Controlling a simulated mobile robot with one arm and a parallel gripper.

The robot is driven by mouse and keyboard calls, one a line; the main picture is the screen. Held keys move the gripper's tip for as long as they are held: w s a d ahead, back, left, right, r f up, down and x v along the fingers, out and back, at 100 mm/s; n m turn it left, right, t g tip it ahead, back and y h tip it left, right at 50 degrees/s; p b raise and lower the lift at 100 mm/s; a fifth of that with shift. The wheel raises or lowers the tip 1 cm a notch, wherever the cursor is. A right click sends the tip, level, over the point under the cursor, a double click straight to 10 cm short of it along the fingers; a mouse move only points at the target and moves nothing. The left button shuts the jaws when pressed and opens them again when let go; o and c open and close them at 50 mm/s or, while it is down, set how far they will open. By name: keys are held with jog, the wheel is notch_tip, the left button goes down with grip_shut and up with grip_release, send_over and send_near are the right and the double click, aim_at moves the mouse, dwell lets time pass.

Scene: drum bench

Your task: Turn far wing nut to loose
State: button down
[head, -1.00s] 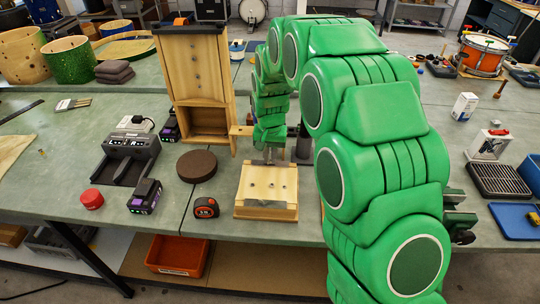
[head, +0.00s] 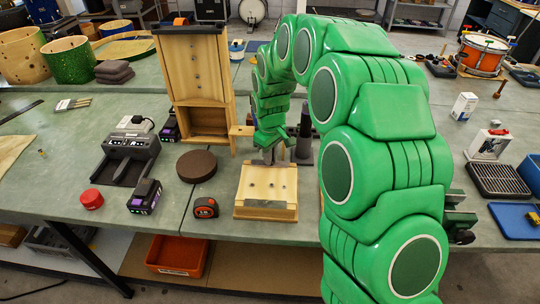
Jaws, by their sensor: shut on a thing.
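The small wooden block (head: 265,208) with a pale sloping top stands near the front edge of the bench. A few small dark fittings (head: 252,183) show on its top. My gripper (head: 270,161) points down at the far edge of this top, with its fingers shut on the far wing nut. The nut itself is hidden by the fingers and too small to make out. My green arm reaches over from the right to the block.
A tall wooden frame (head: 196,85) stands behind and left of the block. A tape measure (head: 205,208), a dark brown disc (head: 197,166) and a battery charger (head: 130,155) lie to the left. A dark upright cylinder (head: 304,133) stands close right of my gripper.

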jog(key=n, duration=0.6)
jog(key=shift+n, duration=0.3)
jog(key=n, duration=1)
jog(key=shift+w+n, duration=0.1)
jog(key=shift+n, duration=0.3)
jog(key=n, duration=0.5)
jog(key=shift+n, duration=0.3)
jog(key=c, duration=1.1)
grip_release()
jog(key=shift+c, duration=0.2)
jog(key=shift+r, duration=0.1)
notch_tip(320, 180, up, 8)
